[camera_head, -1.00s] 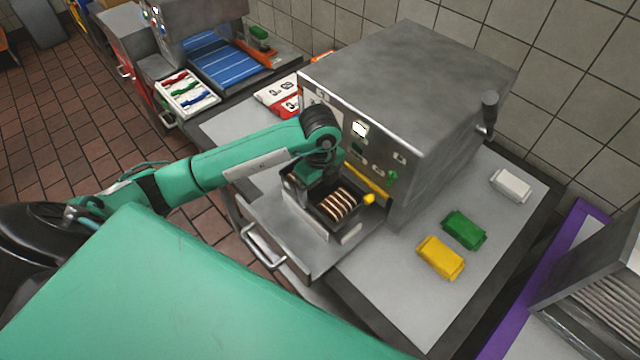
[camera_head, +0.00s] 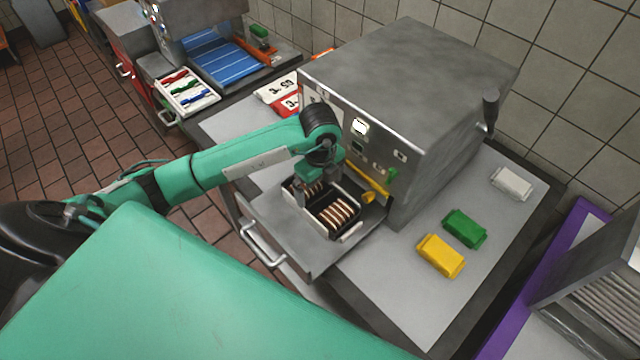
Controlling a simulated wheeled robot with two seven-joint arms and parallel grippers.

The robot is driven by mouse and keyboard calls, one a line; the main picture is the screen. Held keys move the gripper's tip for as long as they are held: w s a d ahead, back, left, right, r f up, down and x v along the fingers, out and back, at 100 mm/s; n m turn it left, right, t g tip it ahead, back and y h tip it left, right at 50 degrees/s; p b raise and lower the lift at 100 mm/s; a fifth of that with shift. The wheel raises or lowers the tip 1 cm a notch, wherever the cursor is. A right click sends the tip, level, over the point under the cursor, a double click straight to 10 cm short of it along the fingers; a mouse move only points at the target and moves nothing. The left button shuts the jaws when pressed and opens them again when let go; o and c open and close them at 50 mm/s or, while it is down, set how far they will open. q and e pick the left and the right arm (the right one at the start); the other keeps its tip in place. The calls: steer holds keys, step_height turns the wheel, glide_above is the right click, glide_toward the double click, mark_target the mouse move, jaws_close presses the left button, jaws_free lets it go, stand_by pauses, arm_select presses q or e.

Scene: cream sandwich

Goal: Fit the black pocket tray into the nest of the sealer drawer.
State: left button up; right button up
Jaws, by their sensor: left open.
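The black pocket tray (camera_head: 348,203) holds several brown-and-cream striped sandwich cookies and sits at the nest on the pulled-out grey sealer drawer (camera_head: 290,235). Pale nest walls show along its near side, and a pale block (camera_head: 350,232) shows at its near right corner. The tray looks low and level, but I cannot tell if it is fully seated. My left gripper (camera_head: 318,188) is open over the tray's far left part, its fingers near the tray's sides, hiding part of it. My right gripper is out of view.
The grey sealer body (camera_head: 400,80) stands right behind the drawer, with a yellow bar (camera_head: 368,180) low on its front. Yellow (camera_head: 440,256), green (camera_head: 464,229) and white (camera_head: 511,184) packs lie on the counter to the right. A metal handle (camera_head: 262,246) fronts the drawer.

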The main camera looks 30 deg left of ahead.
arm_select(q)
step_height(320, 180, up, 14)
steer(key=b, duration=0.2)
steer(key=shift+f, duration=0.2)
stand_by(0.7)
